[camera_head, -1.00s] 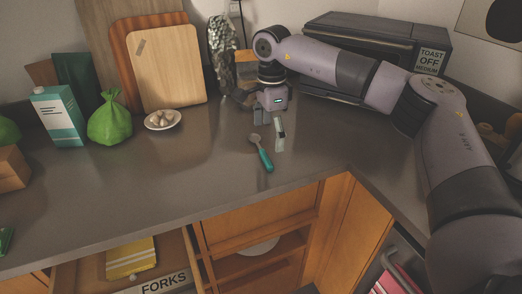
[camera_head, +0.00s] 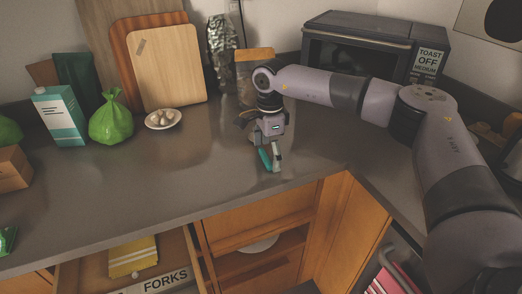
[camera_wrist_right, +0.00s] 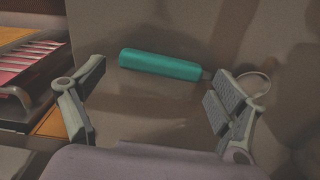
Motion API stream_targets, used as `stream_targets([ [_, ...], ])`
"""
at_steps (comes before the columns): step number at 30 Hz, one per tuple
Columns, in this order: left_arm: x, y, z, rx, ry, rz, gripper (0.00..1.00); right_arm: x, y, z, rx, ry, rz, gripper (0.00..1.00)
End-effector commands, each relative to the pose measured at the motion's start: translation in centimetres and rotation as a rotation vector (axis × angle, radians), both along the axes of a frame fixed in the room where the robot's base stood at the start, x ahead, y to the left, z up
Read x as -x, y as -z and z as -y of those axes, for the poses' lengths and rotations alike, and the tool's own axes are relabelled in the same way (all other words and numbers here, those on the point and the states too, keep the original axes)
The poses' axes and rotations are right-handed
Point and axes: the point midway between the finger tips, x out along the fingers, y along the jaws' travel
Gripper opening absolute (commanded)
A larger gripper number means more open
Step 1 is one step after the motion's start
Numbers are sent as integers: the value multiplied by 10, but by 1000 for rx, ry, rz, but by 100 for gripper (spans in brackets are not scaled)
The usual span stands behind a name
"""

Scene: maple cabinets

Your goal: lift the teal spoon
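My right gripper (camera_head: 270,165) is low over the counter, pointing down. In the right wrist view the gripper (camera_wrist_right: 155,110) is open, with its two fingers wide apart and nothing between the pads. My left gripper is not in view.
A small bowl of pale items (camera_head: 163,119), a green bag (camera_head: 111,122) and a teal-white carton (camera_head: 60,117) stand to the left. A toaster oven (camera_head: 375,50) stands behind my right arm. An open drawer (camera_head: 175,283) marked FORKS sits below the counter edge. The counter's middle-left is clear.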

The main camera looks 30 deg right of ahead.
Motion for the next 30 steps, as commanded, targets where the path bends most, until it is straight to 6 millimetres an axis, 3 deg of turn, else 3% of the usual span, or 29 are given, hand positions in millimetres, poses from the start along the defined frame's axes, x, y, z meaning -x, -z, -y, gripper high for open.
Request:
stream_targets([
  [18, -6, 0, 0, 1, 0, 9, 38, 1, 1, 0, 2, 0, -3, 46],
  [30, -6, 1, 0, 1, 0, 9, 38, 1, -2, 0, 2, 1, -3, 45],
])
